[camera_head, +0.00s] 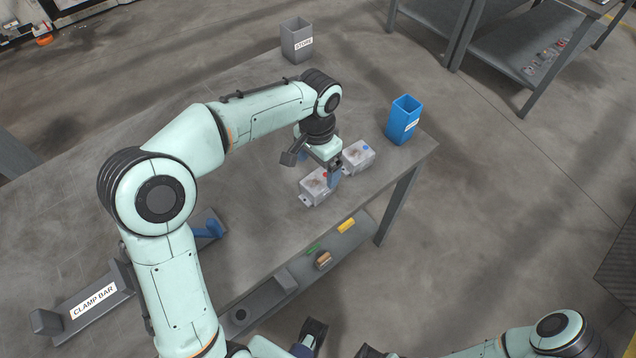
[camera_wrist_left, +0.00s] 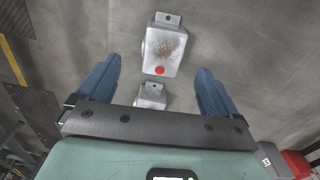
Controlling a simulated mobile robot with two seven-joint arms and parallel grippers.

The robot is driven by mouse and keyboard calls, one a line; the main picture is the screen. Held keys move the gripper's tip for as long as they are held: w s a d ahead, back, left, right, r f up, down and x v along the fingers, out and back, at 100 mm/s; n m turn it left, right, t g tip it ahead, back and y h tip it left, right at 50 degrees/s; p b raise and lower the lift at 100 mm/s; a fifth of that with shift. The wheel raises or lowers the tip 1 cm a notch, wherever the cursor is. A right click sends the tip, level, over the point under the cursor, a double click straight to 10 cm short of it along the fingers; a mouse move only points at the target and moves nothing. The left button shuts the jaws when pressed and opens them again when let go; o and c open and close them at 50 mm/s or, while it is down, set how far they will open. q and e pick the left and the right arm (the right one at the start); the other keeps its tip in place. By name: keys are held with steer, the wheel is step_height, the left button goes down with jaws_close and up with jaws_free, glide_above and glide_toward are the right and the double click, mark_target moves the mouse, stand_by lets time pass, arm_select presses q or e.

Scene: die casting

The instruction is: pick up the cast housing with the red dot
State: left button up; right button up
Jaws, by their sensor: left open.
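The cast housing with the red dot (camera_head: 314,187) is a pale grey block with a brownish patch on top, lying on the table. It also shows in the left wrist view (camera_wrist_left: 163,48), with the red dot at its near end. My left gripper (camera_head: 319,167) is open, and its blue fingers stand over and beside this housing, partly hiding it. In the left wrist view the housing lies ahead between the fingers, with gaps on both sides. A second housing with a blue dot (camera_head: 359,154) sits just to the right; a housing (camera_wrist_left: 152,95) is partly hidden behind my gripper in the wrist view.
A blue bin (camera_head: 404,120) stands at the table's right corner, and a grey STORE bin (camera_head: 297,41) at the back edge. A clamp bar fixture (camera_head: 88,305) is at the left. A lower shelf (camera_head: 300,268) holds small parts. The table behind my gripper is clear.

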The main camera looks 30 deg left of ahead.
mark_target(318, 180)
arm_select(q)
step_height(318, 180, down, 3)
steer(key=shift+f, duration=0.1)
steer(key=shift+w+a+f+b, duration=0.1)
steer(key=shift+w+f+b, duration=0.1)
steer(key=shift+f, duration=0.85)
steer(key=shift+w+f+b, duration=0.1)
steer(key=shift+f+b, duration=0.05)
steer(key=shift+f, duration=0.85)
steer(key=shift+w+a+f+b, duration=0.1)
steer(key=shift+w+f+b, duration=0.1)
steer(key=shift+f, duration=0.85)
steer(key=shift+c, duration=0.3)
steer(key=shift+r, duration=0.1)
steer(key=c, duration=1.4)
steer(key=shift+r, duration=0.1)
